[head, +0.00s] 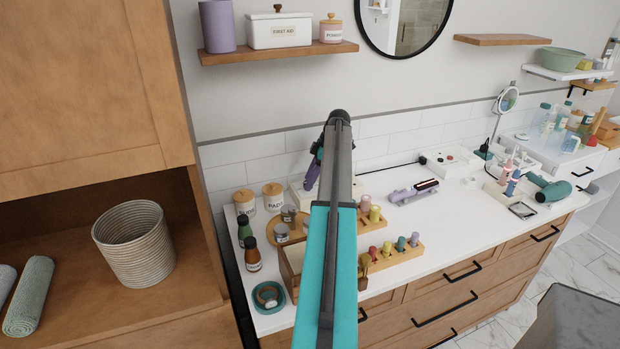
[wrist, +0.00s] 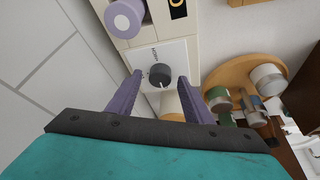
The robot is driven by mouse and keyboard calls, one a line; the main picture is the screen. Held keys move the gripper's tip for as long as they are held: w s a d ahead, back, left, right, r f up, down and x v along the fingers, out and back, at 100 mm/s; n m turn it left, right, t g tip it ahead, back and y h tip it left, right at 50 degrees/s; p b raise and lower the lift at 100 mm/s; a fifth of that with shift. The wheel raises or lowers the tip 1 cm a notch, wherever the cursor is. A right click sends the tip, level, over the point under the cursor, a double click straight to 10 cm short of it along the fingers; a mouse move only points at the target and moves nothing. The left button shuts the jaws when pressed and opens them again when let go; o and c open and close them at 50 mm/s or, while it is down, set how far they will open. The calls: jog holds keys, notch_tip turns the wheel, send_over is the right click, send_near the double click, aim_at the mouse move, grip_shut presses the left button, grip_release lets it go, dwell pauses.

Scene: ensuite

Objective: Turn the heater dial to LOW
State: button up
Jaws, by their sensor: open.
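The heater is a cream box (wrist: 170,28) in the wrist view, with a pale plate carrying a dark round dial (wrist: 159,75). A purple cylinder-shaped part (wrist: 125,18) sits on the box above the plate. My gripper (wrist: 160,77) is open, its two purple fingers on the left and right of the dial; I cannot tell whether they touch it. In the head view, my gripper (head: 313,172) is partly behind my arm, over the back of the counter. The dial is hidden there.
A round wooden tray (wrist: 235,73) with jars lies to the right in the wrist view. In the head view, bottles (head: 252,254) and wooden racks of small bottles (head: 400,254) stand on the counter (head: 440,215). A tiled wall (head: 400,125) is behind. A shelf (head: 278,53) hangs above.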

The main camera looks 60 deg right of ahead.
jog(key=c, duration=1.1)
jog(key=shift+o, duration=0.2)
jog(key=shift+f, duration=0.1)
jog(key=shift+m, duration=0.4)
jog(key=m, duration=0.1)
jog(key=m+h+b, duration=0.1)
jog(key=shift+s+a+f+m+b, duration=0.1)
jog(key=shift+a+m+b, duration=0.1)
jog(key=shift+m+b, duration=0.1)
jog(key=m+h+b, duration=0.1)
jog(key=m+h, duration=0.1)
jog(key=m, duration=0.3)
jog(key=shift+a, duration=0.1)
jog(key=m+h, duration=0.2)
jog(key=m, duration=0.2)
jog(key=shift+a+m, duration=0.15)
jog(key=shift+m, duration=0.25)
jog(key=shift+m+g+h, duration=0.6)
jog(key=shift+m+g, duration=0.2)
jog(key=shift+m, duration=1.5)
